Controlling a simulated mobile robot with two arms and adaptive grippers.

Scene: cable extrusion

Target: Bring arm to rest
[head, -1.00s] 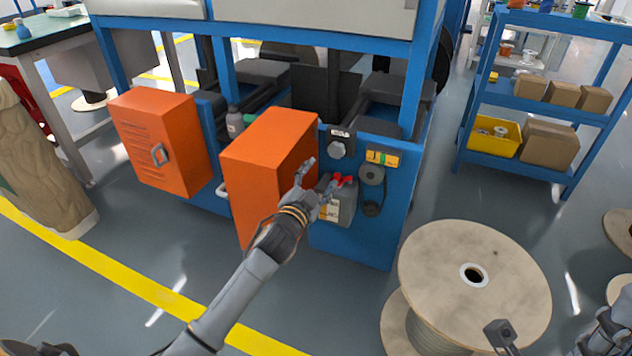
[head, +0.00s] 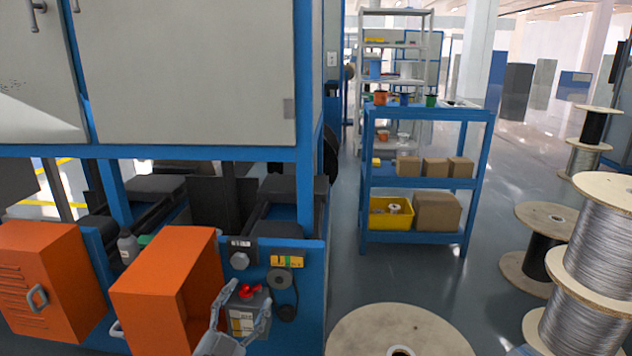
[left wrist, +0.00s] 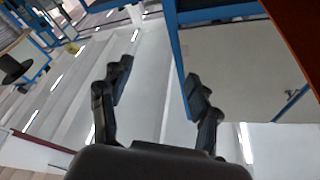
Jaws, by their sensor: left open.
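My left gripper (head: 242,300) is at the bottom of the head view with its two fingers spread and nothing between them. Most of the left arm is below the head view's edge. My right gripper does not show.
An orange cabinet (head: 45,280) and an orange box (head: 165,290) stick out from the blue machine. A wooden spool (head: 375,335) stands at the bottom. Wire spools (head: 600,245) stand at right. A blue shelf (head: 420,182) holds cartons. Open floor lies between shelf and machine.

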